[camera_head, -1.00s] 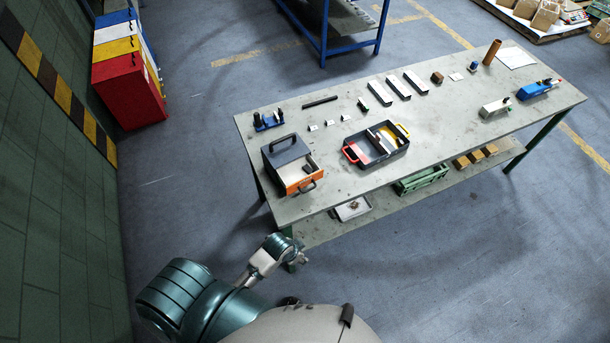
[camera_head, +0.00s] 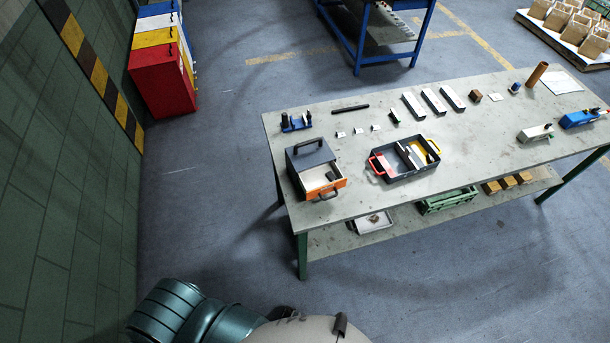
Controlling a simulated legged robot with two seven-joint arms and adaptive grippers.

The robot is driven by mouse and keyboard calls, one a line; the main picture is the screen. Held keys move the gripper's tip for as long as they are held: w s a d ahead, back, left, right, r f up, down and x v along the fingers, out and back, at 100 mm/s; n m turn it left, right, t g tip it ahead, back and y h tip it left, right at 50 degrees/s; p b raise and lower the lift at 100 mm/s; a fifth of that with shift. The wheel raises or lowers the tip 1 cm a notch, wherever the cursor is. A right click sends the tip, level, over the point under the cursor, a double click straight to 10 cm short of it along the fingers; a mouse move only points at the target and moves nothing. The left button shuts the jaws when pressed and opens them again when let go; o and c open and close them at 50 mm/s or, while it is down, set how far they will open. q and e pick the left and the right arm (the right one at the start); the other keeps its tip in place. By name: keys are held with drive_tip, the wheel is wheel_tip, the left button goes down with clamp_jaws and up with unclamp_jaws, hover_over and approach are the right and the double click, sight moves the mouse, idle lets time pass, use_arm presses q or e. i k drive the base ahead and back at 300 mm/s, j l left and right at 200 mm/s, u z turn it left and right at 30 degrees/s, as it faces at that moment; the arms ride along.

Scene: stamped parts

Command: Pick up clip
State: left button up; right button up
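Several small parts lie on the grey-green table (camera_head: 470,148). Small pale pieces (camera_head: 358,131) lie in a short row behind the tray, and a small dark green-and-white part (camera_head: 395,116) lies to their right. I cannot tell for certain which of these is the clip. A dark tray (camera_head: 402,179) with a red handle and a yellow handle holds pale and dark parts. A dark box (camera_head: 310,158) with an open orange-fronted drawer (camera_head: 328,189) has a small dark item in the drawer. Neither of my grippers is in view; part of my arm shows at the bottom left.
Three grey bars (camera_head: 433,100), a brown block (camera_head: 475,96) and a brown cylinder (camera_head: 537,74) stand farther back. Blue tools (camera_head: 583,118) are at the right end. The table's front middle-right is bare. Below is a shelf with a green crate (camera_head: 447,202). Floor ahead is clear.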

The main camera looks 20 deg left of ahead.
sight(329, 174)
drive_tip(key=i+l+u, duration=0.2)
drive_tip(key=u, duration=0.2)
drive_tip(key=i+l+u, duration=0.15)
drive_tip(key=l+u, duration=0.25)
drive_tip(key=i+l+u, duration=0.15)
drive_tip(key=u, duration=0.2)
